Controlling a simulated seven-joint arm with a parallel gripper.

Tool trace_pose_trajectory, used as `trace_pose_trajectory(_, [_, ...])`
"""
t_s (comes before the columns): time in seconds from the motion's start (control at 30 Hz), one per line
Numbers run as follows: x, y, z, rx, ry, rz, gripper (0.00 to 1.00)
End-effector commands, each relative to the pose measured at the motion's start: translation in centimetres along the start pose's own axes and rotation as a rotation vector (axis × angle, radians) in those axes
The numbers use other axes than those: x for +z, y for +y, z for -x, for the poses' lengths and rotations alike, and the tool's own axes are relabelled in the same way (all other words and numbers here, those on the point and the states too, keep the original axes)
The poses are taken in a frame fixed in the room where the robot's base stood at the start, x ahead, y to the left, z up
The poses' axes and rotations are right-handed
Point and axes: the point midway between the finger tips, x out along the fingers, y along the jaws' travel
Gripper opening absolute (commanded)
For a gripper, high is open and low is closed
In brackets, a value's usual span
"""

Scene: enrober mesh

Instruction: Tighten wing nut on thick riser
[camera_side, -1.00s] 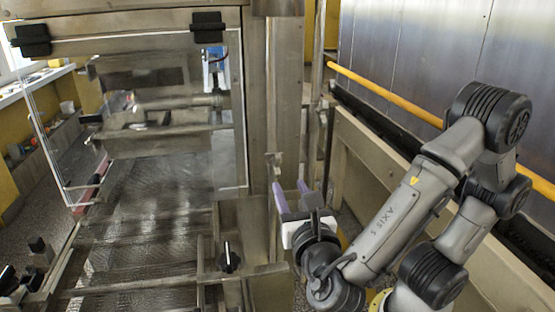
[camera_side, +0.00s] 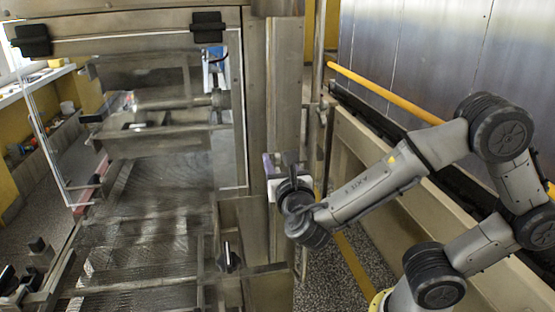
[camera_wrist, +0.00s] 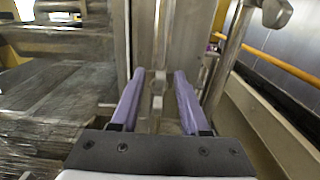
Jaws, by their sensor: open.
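The thick riser (camera_side: 285,85) is the broad steel upright to the right of the glazed machine housing. It also fills the upper middle of the wrist view (camera_wrist: 183,40). A small metal fitting, apparently the wing nut (camera_wrist: 158,80), shows between my fingers in the wrist view. In the side view my gripper covers that spot. My gripper (camera_wrist: 159,73) has two purple fingers, apart, one on each side of the fitting, with visible gaps. In the side view my gripper (camera_side: 270,163) is close against the riser's lower part. Whether the fingertips reach the fitting's depth is unclear.
A thinner round post (camera_side: 314,90) stands just right of the riser; its clamp (camera_wrist: 274,12) shows in the wrist view. The wire mesh belt (camera_side: 140,240) lies left. A yellow rail (camera_side: 390,95) runs behind my arm.

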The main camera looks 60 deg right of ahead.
Motion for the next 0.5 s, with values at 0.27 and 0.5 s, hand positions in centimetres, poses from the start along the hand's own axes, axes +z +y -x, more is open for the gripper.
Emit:
trace_pose_trajectory(0.27, [-0.03,-0.01,-0.62,0.001,0.0,0.001,0.45])
trace_pose_trajectory(0.5, [-0.02,0.0,-0.59,0.001,0.0,0.001,0.29])
